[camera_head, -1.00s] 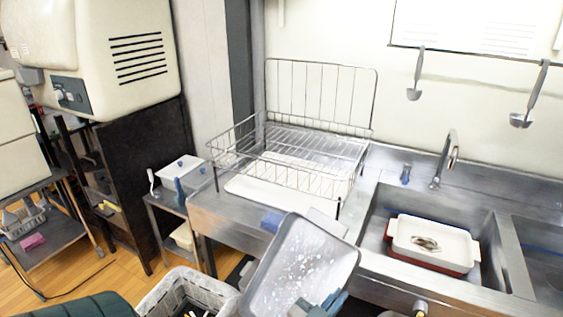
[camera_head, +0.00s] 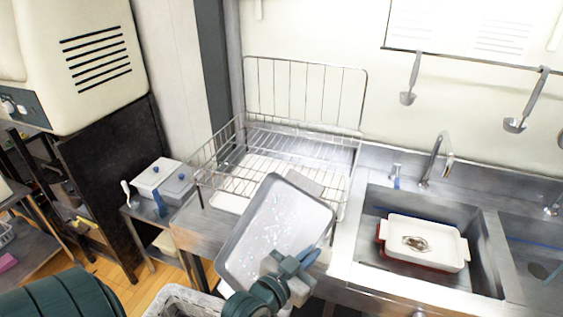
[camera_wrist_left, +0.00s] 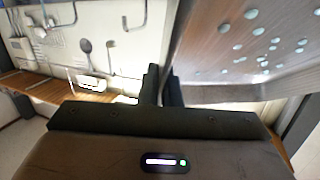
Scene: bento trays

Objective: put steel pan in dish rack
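The steel pan (camera_head: 275,232) is a grey rectangular pan with water drops on its face. It is tilted up in front of the dish rack and is above the counter's front edge. My left gripper (camera_head: 290,264) is shut on its lower right rim. In the left wrist view the fingers (camera_wrist_left: 163,88) grip the rim, and the wet pan (camera_wrist_left: 240,50) fills the upper right. The wire dish rack (camera_head: 325,141) stands on the counter behind the pan, which hides its front right part. My right gripper is out of view.
A sink (camera_head: 372,228) with a white and red dish (camera_head: 452,258) and a faucet (camera_head: 437,160) lie to the right. A white box (camera_head: 165,180) sits on a low stand at left. A grey basket (camera_head: 172,300) is below the pan. Ladles (camera_head: 410,85) hang on the wall.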

